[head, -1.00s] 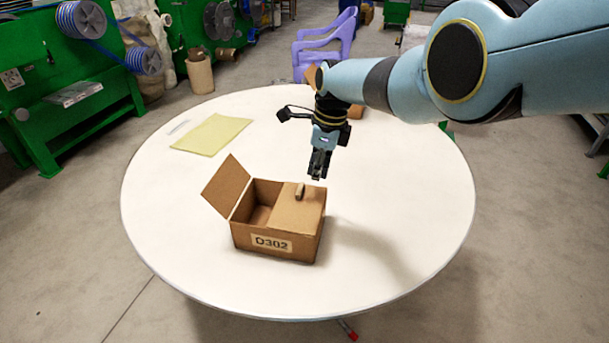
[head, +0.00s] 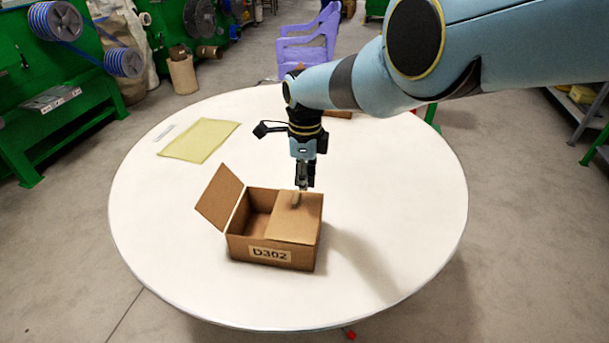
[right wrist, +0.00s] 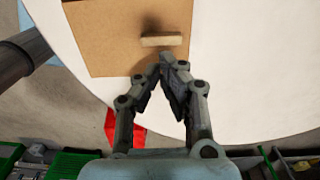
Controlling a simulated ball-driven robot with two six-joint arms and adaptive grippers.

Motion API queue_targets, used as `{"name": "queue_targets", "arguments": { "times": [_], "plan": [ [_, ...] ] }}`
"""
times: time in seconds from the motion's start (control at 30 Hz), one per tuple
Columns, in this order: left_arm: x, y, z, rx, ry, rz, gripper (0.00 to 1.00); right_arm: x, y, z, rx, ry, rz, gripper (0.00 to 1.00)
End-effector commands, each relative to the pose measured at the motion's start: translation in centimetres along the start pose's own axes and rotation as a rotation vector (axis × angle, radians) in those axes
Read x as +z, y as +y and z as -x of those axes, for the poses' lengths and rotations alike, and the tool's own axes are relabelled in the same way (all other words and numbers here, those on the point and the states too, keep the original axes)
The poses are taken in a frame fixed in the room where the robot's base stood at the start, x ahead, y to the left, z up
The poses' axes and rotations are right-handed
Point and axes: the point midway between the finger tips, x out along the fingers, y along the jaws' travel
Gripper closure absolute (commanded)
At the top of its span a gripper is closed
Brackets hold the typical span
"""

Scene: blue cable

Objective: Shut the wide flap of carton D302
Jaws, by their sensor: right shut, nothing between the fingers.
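The brown cardboard carton D302 (head: 270,254) stands on the white round table, its label facing me. Its left flap (head: 220,197) stands up and leans outward to the left. Its right flap (head: 294,222) lies flat over the right part of the box, with a small wooden grip bar (head: 296,199) on it. The left part of the box is open. My right gripper (head: 303,188) points down, shut and empty, close to the bar. In the right wrist view its fingertips (right wrist: 166,60) are just beside the bar (right wrist: 162,40); I cannot tell whether they touch. My left gripper is not in view.
The white table (head: 400,220) is mostly clear around the carton. A yellow sheet (head: 199,141) lies at the back left. Another brown box shows partly behind my right arm. Purple chairs (head: 308,45) and green machines (head: 70,120) stand beyond the table.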

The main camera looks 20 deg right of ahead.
Motion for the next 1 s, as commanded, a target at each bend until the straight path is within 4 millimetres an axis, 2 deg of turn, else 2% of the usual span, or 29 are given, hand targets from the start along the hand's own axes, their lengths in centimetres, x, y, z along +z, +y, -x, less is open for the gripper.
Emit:
{"name": "queue_targets", "arguments": {
  "times": [0.37,0.7,1.0],
  "plan": [
    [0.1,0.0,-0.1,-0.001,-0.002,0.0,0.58,0.3,0.8,-0.7,0.001,-0.001,0.0,1.0],
    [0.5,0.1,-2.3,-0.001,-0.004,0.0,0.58,1.5,1.0,-1.9,0.001,-0.001,0.0,1.0],
    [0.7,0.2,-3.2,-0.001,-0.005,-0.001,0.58,2.0,1.0,-2.3,0.001,-0.001,0.0,1.0]
  ]
}}
